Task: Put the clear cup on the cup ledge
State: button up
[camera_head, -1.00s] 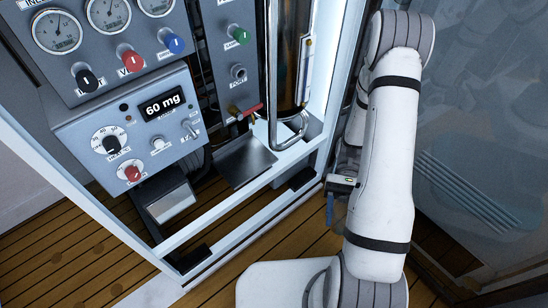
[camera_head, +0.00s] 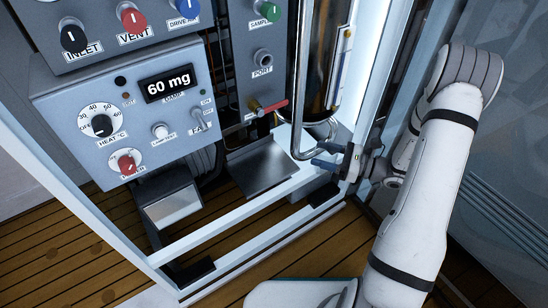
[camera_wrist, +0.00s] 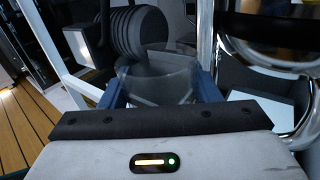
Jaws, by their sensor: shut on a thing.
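The clear cup (camera_wrist: 158,76) shows in the wrist view, held between the two blue fingers of my gripper (camera_wrist: 160,92). I cannot make the cup out clearly in the head view. There my gripper (camera_head: 324,156) points left at the right side of the cabinet frame, beside the bent metal pipe. The cup ledge appears to be the grey metal plate (camera_head: 264,166) below the red-handled tap. My gripper is to the right of this plate, apart from it, and the plate's top looks empty.
The red-handled tap (camera_head: 268,107) sticks out above the plate. A bent metal pipe (camera_head: 300,140) and a glass column (camera_head: 330,60) stand between plate and gripper. The white frame rail (camera_head: 235,215) runs along the front. A control panel (camera_head: 135,110) is at left.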

jog(key=f+b+x, duration=0.1)
jog(key=b+x, duration=0.1)
jog(key=x, duration=0.3)
jog(key=f+b+x, duration=0.1)
jog(key=b+x, duration=0.1)
jog(key=x, duration=0.3)
jog(key=f+b+x, duration=0.1)
jog(key=b+x, duration=0.2)
jog(key=x, duration=0.3)
jog(key=shift+f, duration=0.35)
jog(key=shift+r, duration=0.15)
jog(key=o, duration=1.1)
jog(key=shift+c, duration=0.2)
